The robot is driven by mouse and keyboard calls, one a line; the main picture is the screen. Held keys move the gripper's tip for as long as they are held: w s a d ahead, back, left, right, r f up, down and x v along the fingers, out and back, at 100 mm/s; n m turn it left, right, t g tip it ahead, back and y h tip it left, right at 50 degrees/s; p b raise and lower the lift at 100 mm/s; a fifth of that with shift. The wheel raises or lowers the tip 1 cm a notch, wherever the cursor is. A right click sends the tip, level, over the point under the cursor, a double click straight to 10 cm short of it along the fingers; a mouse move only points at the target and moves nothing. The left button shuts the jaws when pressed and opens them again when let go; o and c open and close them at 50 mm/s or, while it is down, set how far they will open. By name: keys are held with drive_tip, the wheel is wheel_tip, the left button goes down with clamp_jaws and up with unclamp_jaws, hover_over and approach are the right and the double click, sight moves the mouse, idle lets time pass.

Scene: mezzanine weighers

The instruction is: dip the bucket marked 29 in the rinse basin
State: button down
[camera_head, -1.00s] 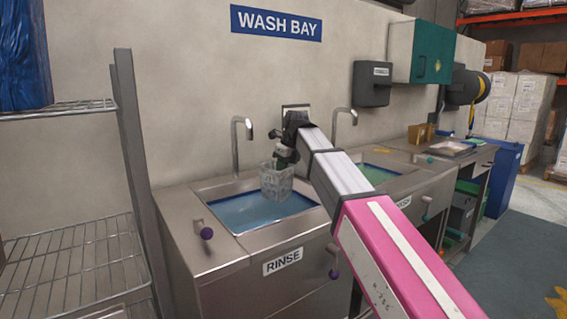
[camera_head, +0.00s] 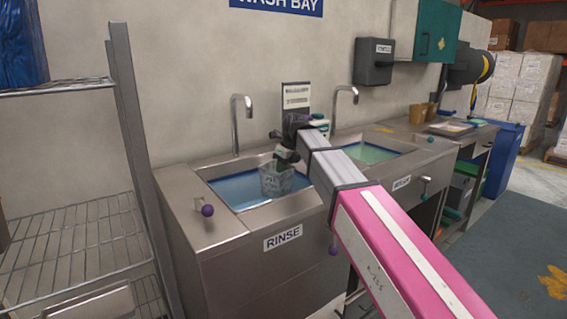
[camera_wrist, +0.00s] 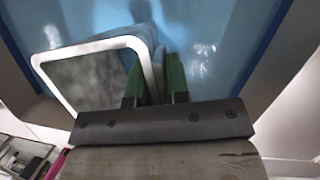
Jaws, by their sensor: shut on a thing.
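A grey, translucent bucket (camera_head: 277,180) hangs from my gripper (camera_head: 285,158) at the rinse basin (camera_head: 225,190). In the wrist view, the green fingers of my gripper (camera_wrist: 160,85) are shut on the rim of the bucket (camera_wrist: 95,48). The bucket's lower part is at the level of the blue water, near the basin's right side; I cannot tell how deep it sits. No number can be read on the bucket. The basin's blue water fills much of the wrist view (camera_wrist: 225,45). The RINSE label is on the basin's front.
A tap (camera_head: 236,125) stands behind the rinse basin. A second basin with green liquid (camera_head: 368,153) lies to the right, with its own tap (camera_head: 345,100). A wire shelf rack (camera_head: 75,235) stands at the left. Purple-knobbed handle (camera_head: 207,210) sticks out at the front left.

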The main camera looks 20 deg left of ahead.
wheel_tip(320, 180, down, 11)
idle(1.0)
idle(2.2)
wheel_tip(320, 180, up, 23)
idle(2.3)
drive_tip(key=shift+r, duration=0.1)
idle(0.9)
